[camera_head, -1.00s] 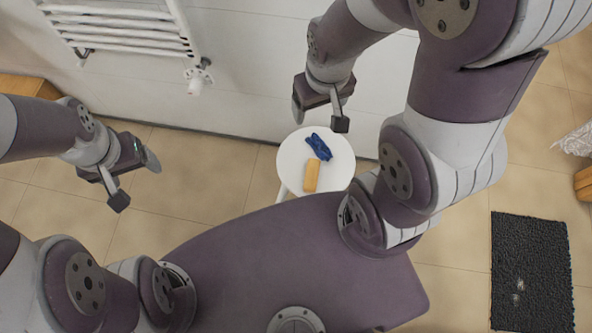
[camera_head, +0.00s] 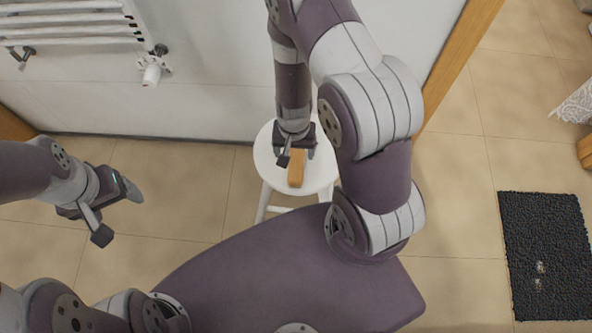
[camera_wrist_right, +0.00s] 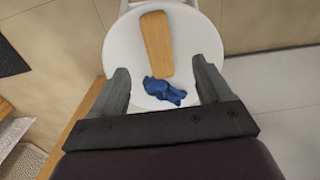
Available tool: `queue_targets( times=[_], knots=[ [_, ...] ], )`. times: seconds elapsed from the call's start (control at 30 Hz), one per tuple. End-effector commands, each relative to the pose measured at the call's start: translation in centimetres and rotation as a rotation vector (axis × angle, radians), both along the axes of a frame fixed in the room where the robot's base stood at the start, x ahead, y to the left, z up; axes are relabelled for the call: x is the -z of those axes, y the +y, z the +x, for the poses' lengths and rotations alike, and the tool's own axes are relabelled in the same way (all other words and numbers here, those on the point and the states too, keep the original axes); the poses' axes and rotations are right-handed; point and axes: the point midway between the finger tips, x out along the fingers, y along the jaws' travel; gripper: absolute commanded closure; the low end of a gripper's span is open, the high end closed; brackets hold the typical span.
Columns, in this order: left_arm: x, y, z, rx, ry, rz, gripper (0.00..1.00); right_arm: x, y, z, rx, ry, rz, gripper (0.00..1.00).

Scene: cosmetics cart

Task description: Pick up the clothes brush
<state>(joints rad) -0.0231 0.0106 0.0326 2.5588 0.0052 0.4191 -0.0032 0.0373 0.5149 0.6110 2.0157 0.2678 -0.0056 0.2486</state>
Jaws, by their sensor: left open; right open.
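The clothes brush, a yellow-brown wooden block (camera_head: 296,175), lies on the round white stool (camera_head: 263,160). In the right wrist view the brush (camera_wrist_right: 157,43) lies lengthwise on the stool (camera_wrist_right: 197,30), above a crumpled blue cloth (camera_wrist_right: 164,91). My right gripper (camera_head: 297,158) is over the stool, open and empty. In its wrist view the two fingers (camera_wrist_right: 162,78) stand apart, with the cloth between them and the brush farther out. The cloth is hidden behind my right gripper in the head view. My left gripper (camera_head: 118,212) is open and empty over the floor, left of the stool.
A white towel radiator (camera_head: 70,20) with a valve (camera_head: 152,72) is on the wall behind. A dark mat (camera_head: 547,255) lies on the tiled floor at the right. A wooden post (camera_head: 460,60) stands right of the wall. The floor between my left gripper and the stool is clear.

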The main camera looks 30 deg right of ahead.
Motion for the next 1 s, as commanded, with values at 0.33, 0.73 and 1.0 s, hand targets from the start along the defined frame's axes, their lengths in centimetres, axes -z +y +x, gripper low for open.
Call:
queue_targets(
  times=[0.33, 0.73, 1.0],
  knots=[
    [4.9, 0.0, -0.1, 0.000, 0.002, 0.000, 0.22, 6.7, 0.0, -0.1, -0.002, 0.004, 0.001, 0.22],
    [7.8, 0.0, -0.1, 0.000, 0.002, 0.000, 0.22, 11.5, -0.5, 0.1, -0.004, 0.005, 0.002, 0.22],
    [7.7, 0.0, -0.1, 0.000, 0.002, 0.000, 0.22, 11.4, -0.5, 0.1, -0.004, 0.005, 0.002, 0.65]
  ],
)
